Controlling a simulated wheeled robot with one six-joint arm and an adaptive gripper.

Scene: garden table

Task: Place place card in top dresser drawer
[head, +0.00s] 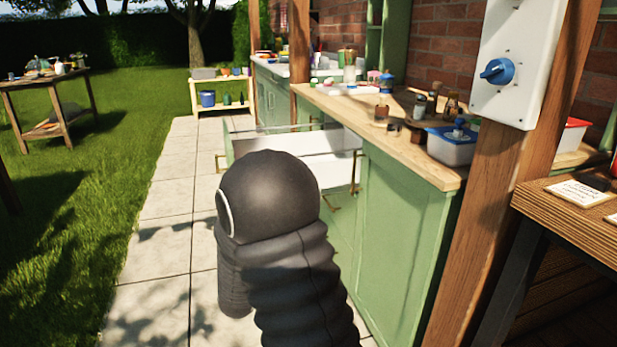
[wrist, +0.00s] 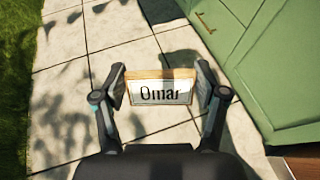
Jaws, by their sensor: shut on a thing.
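The place card (wrist: 161,91), a small wood-framed card reading "Omar", shows in the wrist view. My gripper (wrist: 161,84) is shut on it, one finger at each side edge, and holds it above the paved ground. In the head view my arm hides the gripper and the card. The green dresser (head: 401,245) stands right of my arm with a wooden top. Its top drawer (head: 316,141) is pulled out toward the left, with a pale interior; my arm covers part of its front.
Bottles, a blue-rimmed tub (head: 452,147) and small items stand on the dresser's wooden counter (head: 437,172). A wooden post (head: 496,190) and a brown table (head: 580,222) are at right. Stone paving (head: 160,255) lies clear at left, with grass beyond.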

